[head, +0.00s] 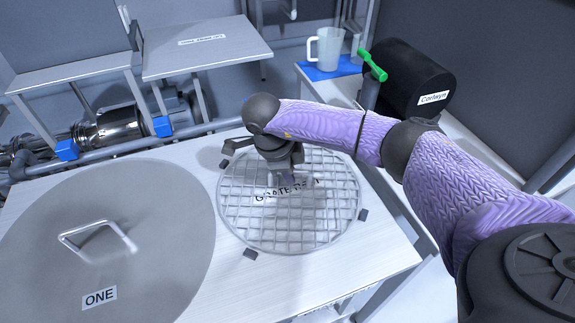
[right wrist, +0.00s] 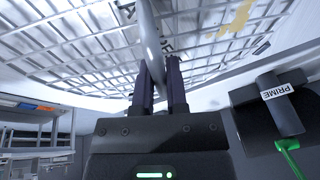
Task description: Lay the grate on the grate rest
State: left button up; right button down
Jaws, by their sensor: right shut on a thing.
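The round wire grate (head: 325,222) lies over the table top, and the GRATE REST label (head: 287,190) shows through its mesh. Small dark blocks of the grate rest (head: 250,253) show around the grate's edge. Whether the grate touches the table or sits slightly above it, I cannot tell. My right gripper (head: 285,178) is over the upper part of the grate. In the right wrist view its fingers (right wrist: 159,85) are shut on a grey bar of the grate, and the mesh (right wrist: 75,45) fills the upper picture. My left gripper is not in view.
A large round lid (head: 150,230) marked ONE, with a loop handle (head: 97,240), lies left of the grate. A raised grey shelf (head: 205,55) stands behind. A jug (head: 328,48) stands on a blue mat (head: 345,70). A black cylinder (head: 405,75) and green lever (head: 372,65) are at the back right.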

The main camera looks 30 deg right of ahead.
jog(key=shift+f, duration=0.4)
dwell(0.3)
jog(key=c, duration=0.6)
grip_release()
